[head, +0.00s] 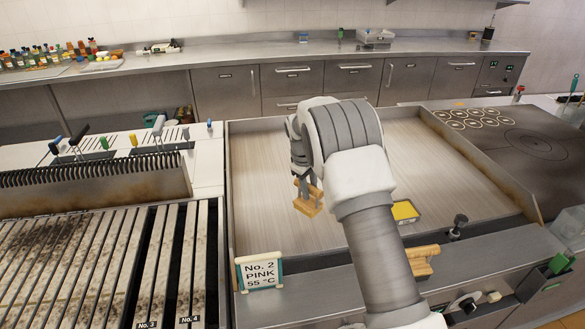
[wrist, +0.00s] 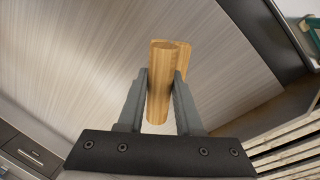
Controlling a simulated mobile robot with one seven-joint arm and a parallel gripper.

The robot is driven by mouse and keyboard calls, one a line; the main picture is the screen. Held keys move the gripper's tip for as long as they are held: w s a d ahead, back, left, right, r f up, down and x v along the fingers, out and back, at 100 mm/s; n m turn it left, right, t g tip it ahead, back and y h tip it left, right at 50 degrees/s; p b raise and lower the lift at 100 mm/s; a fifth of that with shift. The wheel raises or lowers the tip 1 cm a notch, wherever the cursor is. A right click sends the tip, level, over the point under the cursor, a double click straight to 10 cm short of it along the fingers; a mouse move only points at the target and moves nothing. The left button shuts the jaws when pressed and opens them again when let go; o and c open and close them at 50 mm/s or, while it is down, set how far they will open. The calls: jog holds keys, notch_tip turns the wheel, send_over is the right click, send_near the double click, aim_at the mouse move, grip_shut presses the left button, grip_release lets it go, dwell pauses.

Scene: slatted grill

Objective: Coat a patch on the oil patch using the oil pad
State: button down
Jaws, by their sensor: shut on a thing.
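My gripper (head: 302,183) is over the left-centre part of the flat griddle plate (head: 265,165). It is shut on a wooden piece, which I take as the oil pad (head: 308,207). In the wrist view the fingers of my gripper (wrist: 161,78) clasp the round wooden handle of the oil pad (wrist: 160,90), with more wood behind its far end. The pad's underside is hidden, and I cannot tell whether it touches the plate. No separately marked oil patch can be made out on the bare plate.
A yellow-filled tray (head: 404,211) and a wooden block (head: 421,261) are right of my arm. A sign reading "No. 2 PINK 55 °C" (head: 260,271) stands at the front left edge. A slatted grill (head: 130,245) lies left, a dark hob (head: 530,150) right. Raised walls border the plate.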

jog(key=w+a+r+n+p, duration=0.1)
jog(key=w+a+r+n, duration=0.1)
jog(key=w+a+n, duration=0.35)
notch_tip(320, 180, down, 6)
jog(key=w+b, duration=0.1)
jog(key=b, duration=0.2)
jog(key=shift+d+m+y, duration=0.25)
jog(key=shift+m+y, duration=0.15)
jog(key=shift+m, duration=0.05)
jog(key=shift+f+b, duration=0.7)
jog(key=shift+f, duration=0.4)
dwell(0.4)
